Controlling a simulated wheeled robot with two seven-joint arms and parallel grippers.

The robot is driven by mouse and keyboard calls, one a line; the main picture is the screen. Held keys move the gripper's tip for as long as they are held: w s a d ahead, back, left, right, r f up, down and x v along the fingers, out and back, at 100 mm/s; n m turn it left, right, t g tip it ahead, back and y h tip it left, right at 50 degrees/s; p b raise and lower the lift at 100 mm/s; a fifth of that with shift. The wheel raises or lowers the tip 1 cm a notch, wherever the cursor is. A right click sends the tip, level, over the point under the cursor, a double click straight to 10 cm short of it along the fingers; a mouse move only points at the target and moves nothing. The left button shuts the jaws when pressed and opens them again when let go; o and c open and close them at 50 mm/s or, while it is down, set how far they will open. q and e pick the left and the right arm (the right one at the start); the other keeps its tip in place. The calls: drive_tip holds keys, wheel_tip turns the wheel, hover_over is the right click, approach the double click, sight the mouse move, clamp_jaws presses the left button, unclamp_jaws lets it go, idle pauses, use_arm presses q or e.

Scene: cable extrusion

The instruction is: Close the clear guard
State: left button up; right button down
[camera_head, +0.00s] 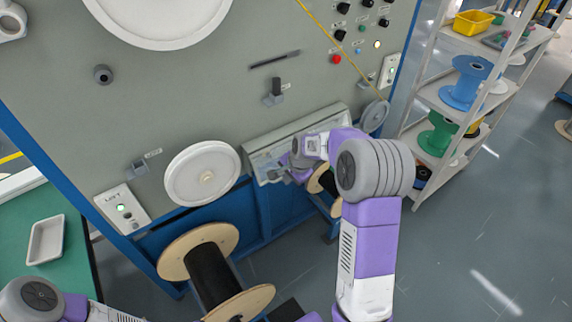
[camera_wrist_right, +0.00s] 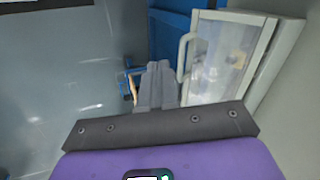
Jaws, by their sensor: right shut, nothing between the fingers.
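The clear guard (camera_head: 266,160) is a pale-framed, see-through panel low on the grey machine front, partly hidden by my right arm in the head view. In the right wrist view the guard (camera_wrist_right: 222,62) stands right of the fingers, with a white bar handle (camera_wrist_right: 183,55) on its left edge. My right gripper (camera_head: 288,163) is in front of the guard. In the wrist view its fingers (camera_wrist_right: 158,70) are together and empty, just left of the handle; contact is unclear. How far the guard stands open cannot be told. My left gripper is out of view.
A wooden-flanged cable reel (camera_head: 208,272) stands below the machine, left of my right arm. A white wheel (camera_head: 203,172) is on the machine front. A shelf with spools (camera_head: 466,82) stands at the right. A green bench with a white tray (camera_head: 46,240) is at the left.

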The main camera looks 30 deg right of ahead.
drive_tip(key=d+r+m, duration=0.2)
drive_tip(key=d+r, duration=0.1)
drive_tip(key=r, duration=0.4)
use_arm(q)
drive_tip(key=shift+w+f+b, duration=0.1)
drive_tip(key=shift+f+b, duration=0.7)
drive_tip(key=shift+b, duration=0.25)
use_arm(e)
drive_tip(key=w+d+x, duration=0.1)
drive_tip(key=x, duration=1.3)
drive_tip(key=shift+w+a+r, duration=0.15)
drive_tip(key=shift+w, duration=0.05)
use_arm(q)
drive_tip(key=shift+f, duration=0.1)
use_arm(e)
drive_tip(key=shift+a+t, duration=0.1)
drive_tip(key=shift+t, duration=0.2)
